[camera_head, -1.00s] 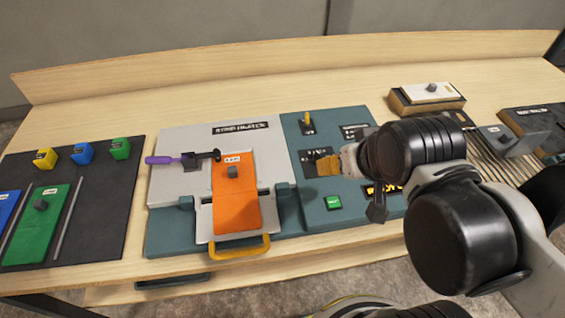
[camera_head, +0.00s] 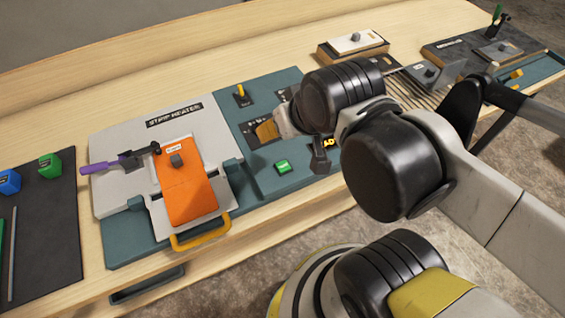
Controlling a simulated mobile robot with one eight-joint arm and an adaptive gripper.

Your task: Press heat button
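A small green button (camera_head: 283,166) with a pale mark sits on the teal panel (camera_head: 255,182) of the strip heater console. Its marking is too small to read. A dark part at the end of my arm, apparently my gripper (camera_head: 320,158), hangs just right of the green button and looks apart from it. My wrist and arm links cover the right part of the panel. The fingertips are not clear, so I cannot tell whether they are open or shut. The strip heater (camera_head: 125,150) has an orange plate (camera_head: 186,195) on it.
A purple-handled tool (camera_head: 110,165) lies on the heater. A yellow switch (camera_head: 241,92) and a tan piece (camera_head: 267,131) are on the panel. A yellow handle (camera_head: 201,233) sticks out in front. Blocks and a rack stand at the back right.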

